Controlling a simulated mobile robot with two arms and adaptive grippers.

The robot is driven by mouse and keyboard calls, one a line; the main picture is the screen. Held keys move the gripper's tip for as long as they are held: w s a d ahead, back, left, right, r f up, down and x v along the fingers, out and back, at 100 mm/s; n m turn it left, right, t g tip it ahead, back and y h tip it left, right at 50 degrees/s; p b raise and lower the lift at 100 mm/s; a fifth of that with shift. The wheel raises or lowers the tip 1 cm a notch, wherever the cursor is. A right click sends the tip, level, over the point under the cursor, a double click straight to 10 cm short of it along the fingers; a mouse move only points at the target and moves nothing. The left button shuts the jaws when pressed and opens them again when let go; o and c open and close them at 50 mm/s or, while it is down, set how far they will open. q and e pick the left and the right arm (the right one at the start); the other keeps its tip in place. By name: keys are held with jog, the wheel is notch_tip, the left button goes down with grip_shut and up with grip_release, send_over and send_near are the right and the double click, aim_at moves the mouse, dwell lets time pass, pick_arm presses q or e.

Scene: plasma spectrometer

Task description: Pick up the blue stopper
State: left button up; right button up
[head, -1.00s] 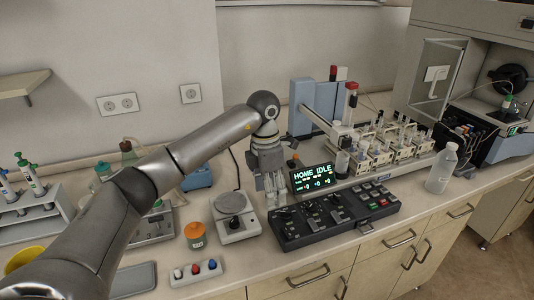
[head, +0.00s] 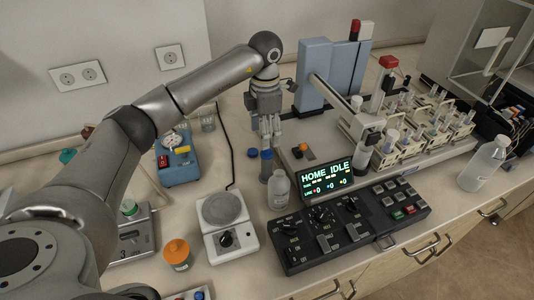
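My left gripper (head: 271,140) points down above the bench at the middle of the head view. Its fingers look apart, with nothing visible between them. Just below the fingertips stands a slim vessel (head: 266,172) with a blue top, the likely blue stopper (head: 266,155). I cannot tell whether the fingers touch it. A small flat blue disc (head: 253,153) lies on the bench just left of it. A clear bottle with a white cap (head: 279,189) stands in front of the vessel. My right gripper is not in view.
A hotplate (head: 222,210) and an orange-capped jar (head: 177,253) stand in front on the left. A black control panel (head: 350,222) and a lit display (head: 327,178) are at right. The autosampler (head: 318,75) rises behind. A blue instrument (head: 178,160) is at left.

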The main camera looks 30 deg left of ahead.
aim_at(267, 153)
pick_arm(q)
notch_tip(267, 153, down, 2)
jog(key=shift+s, duration=0.1)
jog(key=shift+f+p, duration=0.6)
jog(key=shift+p, duration=0.05)
jog(key=f, duration=0.1)
jog(key=f+p, duration=0.2)
jog(key=shift+w+d+f, duration=0.15)
jog(key=shift+w+f, duration=0.05)
jog(key=shift+w, duration=0.05)
jog(key=shift+f, duration=0.55)
jog(key=c, duration=1.1)
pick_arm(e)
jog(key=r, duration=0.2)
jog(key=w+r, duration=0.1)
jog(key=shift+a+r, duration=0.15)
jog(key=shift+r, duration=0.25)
pick_arm(q)
jog(key=shift+c, duration=0.2)
jog(key=shift+w+r, duration=0.1)
jog(key=shift+r, duration=0.4)
notch_tip(267, 153, up, 17)
jog(key=b, duration=0.5)
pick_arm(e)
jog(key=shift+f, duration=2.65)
